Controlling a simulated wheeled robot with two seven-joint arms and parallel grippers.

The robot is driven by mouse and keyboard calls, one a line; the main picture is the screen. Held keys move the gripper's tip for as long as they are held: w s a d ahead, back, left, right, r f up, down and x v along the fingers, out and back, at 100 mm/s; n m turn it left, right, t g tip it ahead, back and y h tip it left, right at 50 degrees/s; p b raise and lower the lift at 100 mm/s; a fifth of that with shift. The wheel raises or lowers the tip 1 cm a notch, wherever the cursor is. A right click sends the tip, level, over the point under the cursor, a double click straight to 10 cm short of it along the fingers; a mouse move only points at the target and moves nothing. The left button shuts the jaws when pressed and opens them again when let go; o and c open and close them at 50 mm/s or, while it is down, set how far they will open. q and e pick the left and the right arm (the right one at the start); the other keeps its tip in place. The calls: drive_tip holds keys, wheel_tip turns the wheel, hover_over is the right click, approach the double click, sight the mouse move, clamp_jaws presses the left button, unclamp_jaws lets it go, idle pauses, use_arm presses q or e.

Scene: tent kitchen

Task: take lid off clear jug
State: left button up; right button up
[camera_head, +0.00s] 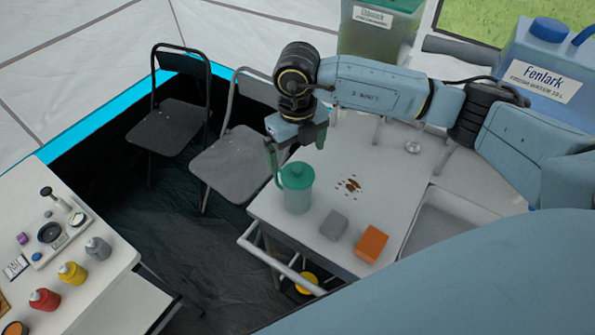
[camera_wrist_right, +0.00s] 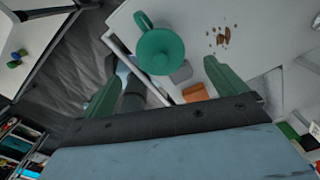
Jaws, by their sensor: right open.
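The clear jug (camera_head: 297,200) stands upright on the white table near its left edge, with a green lid (camera_head: 297,174) on top and a green handle on its left side. In the right wrist view the round green lid (camera_wrist_right: 160,50) is seen from above and hides most of the jug body. My right gripper (camera_head: 297,150) is open and empty, pointing down above and just behind the lid. Its two green fingers show in the wrist view (camera_wrist_right: 163,80), apart, with the lid beyond them and between their directions. My left gripper is not in view.
A grey block (camera_head: 334,225) and an orange block (camera_head: 371,244) lie right of the jug. Brown bits (camera_head: 349,185) are scattered behind them, and a sink basin (camera_head: 445,226) is at the right. A side table (camera_head: 105,285) holds coloured bottles. Folding chairs (camera_head: 235,165) stand at left.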

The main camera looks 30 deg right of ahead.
sight(298, 167)
drive_tip(key=shift+f, duration=0.65)
wheel_tip(298, 167, down, 4)
drive_tip(key=shift+s+r+p, duration=0.1)
drive_tip(key=shift+r+p, duration=0.1)
drive_tip(key=shift+p, duration=0.35)
drive_tip(key=shift+f, duration=0.3)
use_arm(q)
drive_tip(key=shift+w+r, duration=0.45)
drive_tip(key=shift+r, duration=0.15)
use_arm(e)
drive_tip(key=shift+c, duration=0.5)
drive_tip(key=c, duration=0.9)
